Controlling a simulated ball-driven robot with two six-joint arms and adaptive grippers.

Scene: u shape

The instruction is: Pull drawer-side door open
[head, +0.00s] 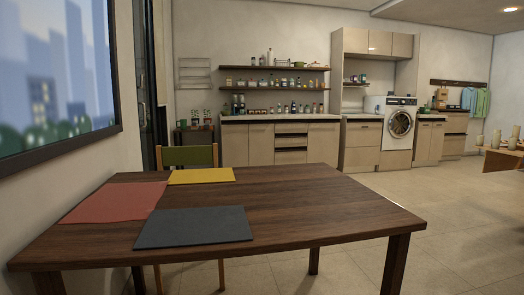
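A long low cabinet (262,144) with pale beige doors and a light countertop stands against the far wall. Its middle column is a stack of drawers (291,142) with dark gaps between the fronts. Plain doors flank the stack, one on the right (323,144) and others on the left (234,144). They look shut. A unit (361,134) further right has a drawer front above a door. I cannot tell which door the task means. Neither of my grippers is in view.
A dark wooden table (300,196) with red (115,202), yellow (202,176) and grey (195,227) mats fills the near left, between me and the cabinet. A green-backed chair (188,156) stands behind it. A washing machine (399,123) stands at the back. Tiled floor (450,215) is clear right of the table.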

